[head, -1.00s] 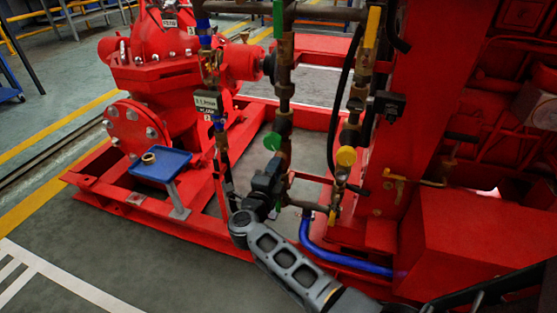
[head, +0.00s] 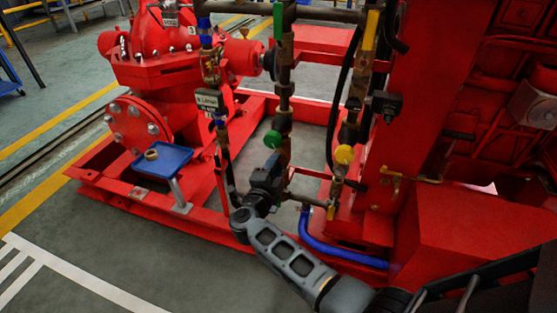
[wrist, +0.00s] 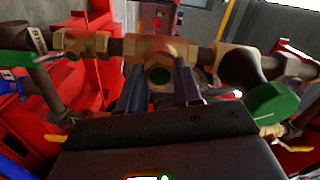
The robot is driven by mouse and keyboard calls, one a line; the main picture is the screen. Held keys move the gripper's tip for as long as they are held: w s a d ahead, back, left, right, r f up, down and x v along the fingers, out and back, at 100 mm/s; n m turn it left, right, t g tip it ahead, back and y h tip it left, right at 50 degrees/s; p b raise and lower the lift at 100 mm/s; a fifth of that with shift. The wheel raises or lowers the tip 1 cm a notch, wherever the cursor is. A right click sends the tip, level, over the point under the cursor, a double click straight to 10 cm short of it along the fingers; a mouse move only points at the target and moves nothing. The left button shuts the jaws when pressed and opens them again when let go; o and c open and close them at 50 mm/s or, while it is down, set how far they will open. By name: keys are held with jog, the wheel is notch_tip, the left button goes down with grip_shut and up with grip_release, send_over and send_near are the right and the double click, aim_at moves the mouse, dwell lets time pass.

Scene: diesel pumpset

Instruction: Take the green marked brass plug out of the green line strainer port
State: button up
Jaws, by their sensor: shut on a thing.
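The green line (head: 284,110) is an upright pipe with a green disc (head: 272,139) on its side. My gripper (head: 268,182) is low against this pipe, below the disc; its fingertips are dark and hard to make out there. In the wrist view, my gripper (wrist: 160,88) has one finger on each side of a brass hex piece with a dark green centre, the green marked plug (wrist: 159,75). It faces me at the brass strainer body (wrist: 165,48) on the pipe run, and the fingers are shut on it. I cannot tell whether it is still seated in the port.
A blue tray (head: 178,160) on a post stands left, with a brass ring-like piece (head: 151,155) on it. A neighbouring pipe with a yellow disc (head: 344,154) stands close right. A blue hose (head: 330,250) and red frame rails surround my arm.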

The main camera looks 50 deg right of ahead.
jog(key=shift+p+v, duration=0.4)
jog(key=shift+v, duration=0.55)
grip_shut()
dwell(0.3)
jog(key=shift+p+v, duration=0.75)
jog(key=shift+v, duration=1.7)
jog(key=shift+r, duration=0.1)
